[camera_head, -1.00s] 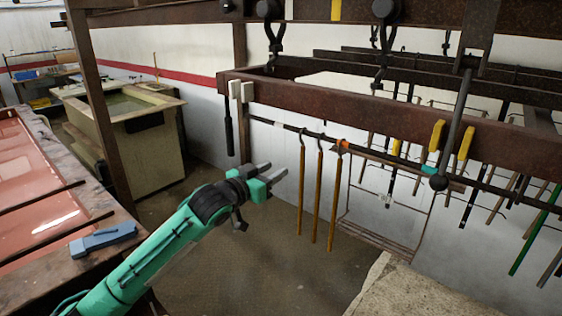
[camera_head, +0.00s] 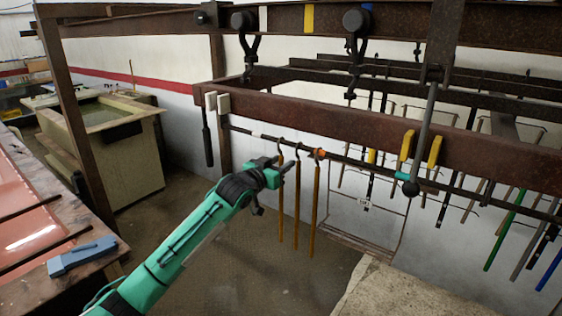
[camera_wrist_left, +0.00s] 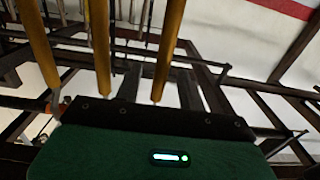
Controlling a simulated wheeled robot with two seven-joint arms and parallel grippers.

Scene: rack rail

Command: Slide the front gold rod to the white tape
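Three gold rods hang by dark hooks from a thin dark rail (camera_head: 340,158). The leftmost gold rod (camera_head: 281,215), the middle gold rod (camera_head: 297,210) and the rightmost gold rod (camera_head: 314,210) hang close together. They also show large in the left wrist view, at its top left. A white tape band (camera_head: 258,135) is on the rail left of the rods. My left gripper (camera_head: 283,163) is at the top of the leftmost rod, near its hook. Its fingers look apart; whether the rod is between them is unclear. My right gripper is not in view.
An orange band (camera_head: 320,154) is on the rail beside the rightmost rod. A rusty beam (camera_head: 330,118) runs above the rail, with yellow clips (camera_head: 407,146). A dark hanging bar (camera_head: 424,125) ends near a teal band. A blue block (camera_head: 82,256) lies on the left bench.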

